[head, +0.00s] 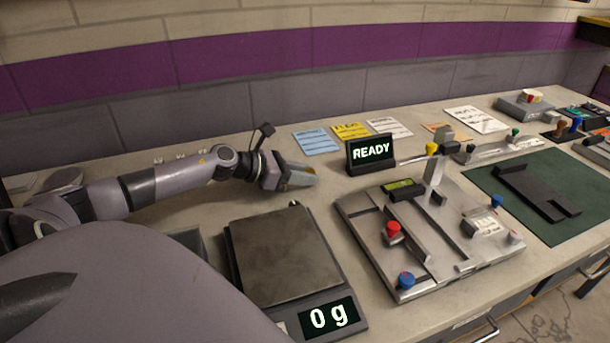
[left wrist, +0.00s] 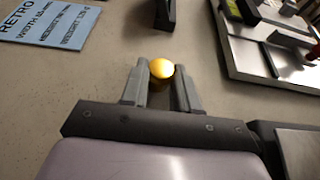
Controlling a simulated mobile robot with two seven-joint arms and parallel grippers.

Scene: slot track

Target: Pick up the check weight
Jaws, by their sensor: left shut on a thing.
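The check weight shows as a round, brass-yellow top (left wrist: 162,68) in the left wrist view, between the two grey fingertips. My left gripper (head: 300,178) is shut on it, over the bench behind the scale. The fingers hide the weight's lower part, and I cannot tell whether it touches the bench. In the head view the weight cannot be clearly made out behind the fingers. My right gripper is not in view.
A scale (head: 328,273) reading 0 g stands in front of the gripper. A READY display (head: 370,151) and a metal slot-track fixture (head: 345,207) with coloured knobs are to the right. Blue (head: 316,141) and yellow cards lie behind. A green mat (head: 485,177) lies farther right.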

